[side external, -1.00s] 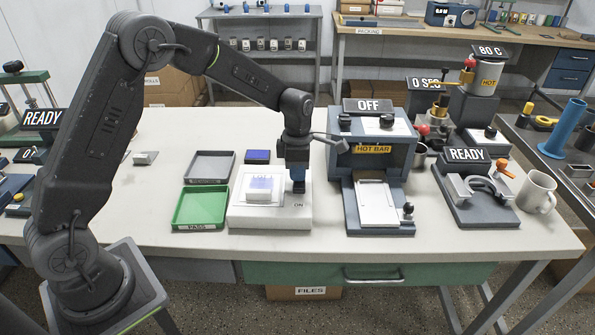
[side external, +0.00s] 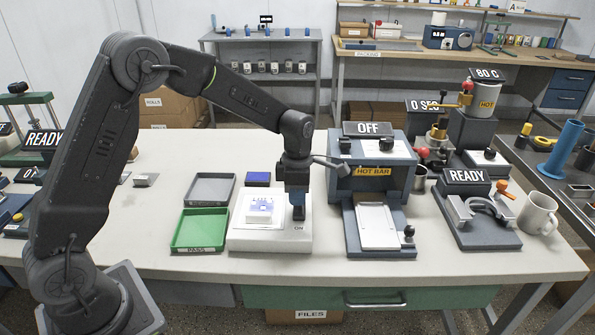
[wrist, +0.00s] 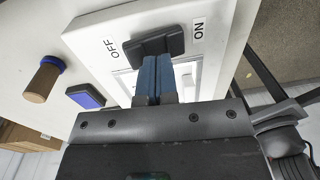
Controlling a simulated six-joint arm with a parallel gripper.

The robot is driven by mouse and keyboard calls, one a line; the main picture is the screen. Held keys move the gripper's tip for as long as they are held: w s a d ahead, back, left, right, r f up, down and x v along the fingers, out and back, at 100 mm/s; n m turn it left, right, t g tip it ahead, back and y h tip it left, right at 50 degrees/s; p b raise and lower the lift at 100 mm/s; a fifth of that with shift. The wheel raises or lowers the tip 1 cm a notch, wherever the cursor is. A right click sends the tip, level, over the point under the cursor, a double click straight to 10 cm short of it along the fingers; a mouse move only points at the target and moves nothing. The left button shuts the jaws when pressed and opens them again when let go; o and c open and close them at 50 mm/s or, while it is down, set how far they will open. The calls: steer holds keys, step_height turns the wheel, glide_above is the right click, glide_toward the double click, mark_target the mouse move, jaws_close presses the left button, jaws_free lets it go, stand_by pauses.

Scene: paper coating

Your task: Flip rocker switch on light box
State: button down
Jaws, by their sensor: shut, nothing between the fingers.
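The white light box (side external: 240,241) sits on the bench, with a small block (side external: 262,208) on its panel that looks bright white with blue marks. The black rocker switch (wrist: 152,42) is between the OFF and ON labels in the wrist view; its tilt is hard to read. My gripper (wrist: 158,60) is shut and empty, its blue fingers pointing at the switch and overlapping its edge. Whether they touch it, I cannot tell. In the side view my gripper (side external: 298,213) is down over the right part of the box, hiding the switch there.
A green tray (side external: 200,248) marked PASS and a grey tray (side external: 210,203) lie left of the box. A blue pad (side external: 258,179) lies behind it. The hot bar machine (side external: 350,215), showing OFF, stands close on the right. The bench front is clear.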

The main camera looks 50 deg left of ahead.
mark_target(297, 207)
step_height(297, 207, up, 13)
stand_by(0.3)
steer(key=s+r+m+t, duration=0.3)
steer(key=s+r+m, duration=0.4)
steer(key=s+m, duration=0.6)
steer(key=s+d+f+m+t, duration=0.1)
steer(key=s+f+m+t, duration=0.2)
steer(key=s+m, duration=0.9)
steer(key=shift+s+m, duration=0.15)
steer(key=shift+m, duration=0.85)
